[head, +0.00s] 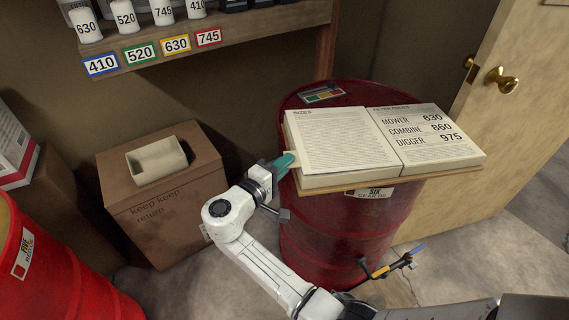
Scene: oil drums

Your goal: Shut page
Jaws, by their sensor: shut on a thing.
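A thick book lies open on top of a dark red drum (335,235). Its left page (340,145) is headed with small print and filled with text lines. Its right page (438,135) lists MOWER 630, COMBINE 860 and DIGGER 975. My gripper (285,161) is at the left edge of the book, its teal fingers shut on a small pale tab (293,158) there. The fingers partly hide the tab, and its join to the pages is hard to see.
A board lies under the book. A small coloured card (323,95) lies behind it on the drum. A shelf (215,45) with numbered white containers is at the upper left. A door (515,110) stands right.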

